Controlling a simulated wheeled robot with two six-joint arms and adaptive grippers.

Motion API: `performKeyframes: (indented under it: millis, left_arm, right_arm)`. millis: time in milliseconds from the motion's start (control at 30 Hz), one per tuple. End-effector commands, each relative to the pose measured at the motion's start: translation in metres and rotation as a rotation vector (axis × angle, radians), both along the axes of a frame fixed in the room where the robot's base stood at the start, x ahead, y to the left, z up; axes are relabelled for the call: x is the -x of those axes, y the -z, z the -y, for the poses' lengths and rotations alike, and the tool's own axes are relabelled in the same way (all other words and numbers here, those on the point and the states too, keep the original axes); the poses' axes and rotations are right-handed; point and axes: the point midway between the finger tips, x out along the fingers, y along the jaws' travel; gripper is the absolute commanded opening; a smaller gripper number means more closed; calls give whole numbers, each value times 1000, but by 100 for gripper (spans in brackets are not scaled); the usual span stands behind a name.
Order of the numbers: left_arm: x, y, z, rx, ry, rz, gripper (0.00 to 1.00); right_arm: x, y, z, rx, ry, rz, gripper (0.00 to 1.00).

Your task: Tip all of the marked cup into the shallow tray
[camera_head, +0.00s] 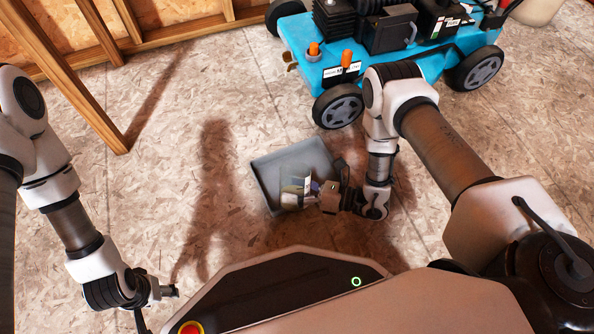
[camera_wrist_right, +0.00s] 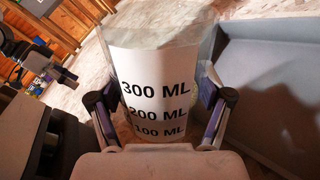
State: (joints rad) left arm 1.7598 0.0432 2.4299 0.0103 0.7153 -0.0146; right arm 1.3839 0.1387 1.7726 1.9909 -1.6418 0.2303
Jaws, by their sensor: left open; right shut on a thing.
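The marked cup (camera_head: 290,199) is clear with a white label. In the right wrist view, the cup (camera_wrist_right: 155,85) shows 300, 200 and 100 ML marks. My right gripper (camera_head: 312,192) is shut on its sides, and the fingers (camera_wrist_right: 160,112) press it from both sides. The cup is over or beside the near part of the shallow grey tray (camera_head: 268,168); its exact height and tilt I cannot tell. The tray (camera_wrist_right: 285,60) also shows right of the cup in the wrist view. The cup's contents cannot be made out. My left gripper (camera_head: 168,291) is open and empty, left of the tray.
A blue mower (camera_head: 350,62) with black wheels stands behind the tray at the upper right. A wooden wall frame (camera_head: 85,85) leans at the upper left. The chipboard floor (camera_head: 175,190) left of the tray is clear.

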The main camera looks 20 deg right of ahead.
Motion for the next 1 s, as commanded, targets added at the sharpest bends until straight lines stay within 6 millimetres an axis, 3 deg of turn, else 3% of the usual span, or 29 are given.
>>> performKeyframes:
  millis: [300,1000]
  left_arm:
    - [-2,6,0,-1,3,5,61]
    - [-3,8,0,-1,4,8,61]
  right_arm:
    - [-6,0,2,-53,0,-133,31]
    - [-6,1,3,-88,0,-218,31]
